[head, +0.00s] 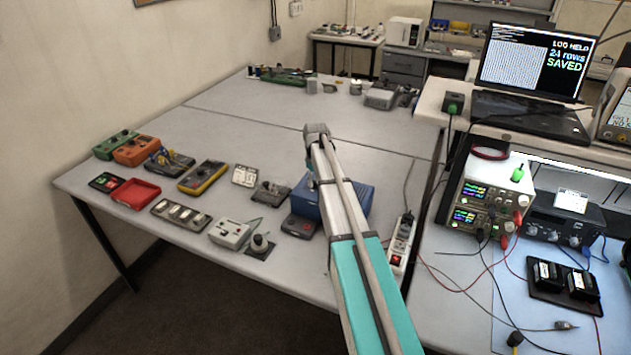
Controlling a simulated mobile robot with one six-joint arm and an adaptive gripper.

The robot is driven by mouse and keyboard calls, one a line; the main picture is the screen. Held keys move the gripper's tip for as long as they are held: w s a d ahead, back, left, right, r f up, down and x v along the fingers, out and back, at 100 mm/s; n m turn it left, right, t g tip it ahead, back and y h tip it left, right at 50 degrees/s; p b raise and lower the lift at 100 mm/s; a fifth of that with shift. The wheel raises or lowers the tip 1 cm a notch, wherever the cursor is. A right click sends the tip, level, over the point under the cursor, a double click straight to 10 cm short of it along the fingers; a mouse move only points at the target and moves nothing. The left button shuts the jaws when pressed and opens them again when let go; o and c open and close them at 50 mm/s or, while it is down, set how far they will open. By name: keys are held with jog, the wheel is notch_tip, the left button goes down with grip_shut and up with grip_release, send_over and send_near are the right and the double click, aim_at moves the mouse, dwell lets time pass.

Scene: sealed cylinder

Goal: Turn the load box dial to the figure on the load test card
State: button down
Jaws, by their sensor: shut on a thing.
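A dark box with knobs (546,230) stands on the right bench and may be the load box. Its dial figures are too small to read. A small white card (572,200) stands on top of it; its writing cannot be read, so I cannot tell if it is the load test card. My arm reaches up from the bottom, right of the middle, across the left table. My gripper cannot be made out; only arm links and a joint show.
A power supply (488,192) with lit displays and leads stands left of the dark box. Two black modules (563,280) sit on a tray in front. A laptop (531,82) reads "24 rows SAVED". Meters and boxes, including a blue box (353,203), crowd the left table's front.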

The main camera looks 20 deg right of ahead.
jog(key=shift+n, duration=1.2)
jog(key=shift+c, duration=1.5)
grip_release()
jog(key=shift+m, duration=0.4)
